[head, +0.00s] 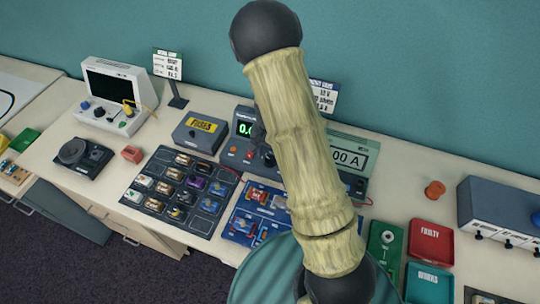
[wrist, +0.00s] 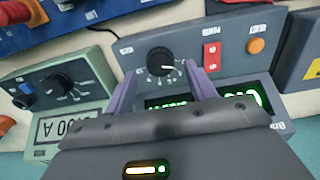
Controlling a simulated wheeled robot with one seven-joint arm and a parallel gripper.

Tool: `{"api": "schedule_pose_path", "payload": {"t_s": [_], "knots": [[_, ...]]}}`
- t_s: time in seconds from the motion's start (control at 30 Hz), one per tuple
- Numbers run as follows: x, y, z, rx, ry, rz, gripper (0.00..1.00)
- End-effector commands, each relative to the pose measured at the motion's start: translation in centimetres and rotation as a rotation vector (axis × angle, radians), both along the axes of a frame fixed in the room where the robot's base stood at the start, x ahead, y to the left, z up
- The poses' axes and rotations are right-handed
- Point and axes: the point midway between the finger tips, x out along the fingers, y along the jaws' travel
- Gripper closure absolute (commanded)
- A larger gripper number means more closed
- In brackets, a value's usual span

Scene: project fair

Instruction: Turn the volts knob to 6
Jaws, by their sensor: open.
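The dark grey power supply (wrist: 132,53) fills the middle of the wrist view. Its black round knob (wrist: 163,64) has a white pointer line and a dial of small marks; the numbers are too small to read. My gripper (wrist: 161,72) is open, with its two purple fingers on either side of the knob in the picture. I see gaps between the fingers and the knob; I cannot tell how far above the panel the tips are. The green display (wrist: 254,95) is partly covered by my gripper. In the head view, my arm hides the gripper and much of the power supply (head: 242,150).
A red switch (wrist: 211,57) and an orange button (wrist: 256,46) sit right of the knob. The green-grey meter (wrist: 90,75) stands close on the left. In the head view, a box with a yellow label (head: 200,138) stands left of the supply; component trays (head: 180,222) lie in front.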

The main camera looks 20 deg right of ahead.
Motion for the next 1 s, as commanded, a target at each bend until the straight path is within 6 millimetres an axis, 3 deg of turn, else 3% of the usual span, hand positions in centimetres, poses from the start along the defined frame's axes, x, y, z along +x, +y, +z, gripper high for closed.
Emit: {"api": "schedule_pose_path", "payload": {"t_s": [0.2, 0.53, 0.77, 1.0], "knots": [[0.0, 0.0, -2.5, 0.001, 0.001, 0.0, 0.45], [0.0, 0.0, -2.9, 0.0, -0.001, 0.0, 0.45], [0.0, 0.0, -2.9, 0.0, -0.001, 0.0, 0.88], [0.0, 0.0, -2.9, 0.001, -0.001, -0.007, 0.89]]}}
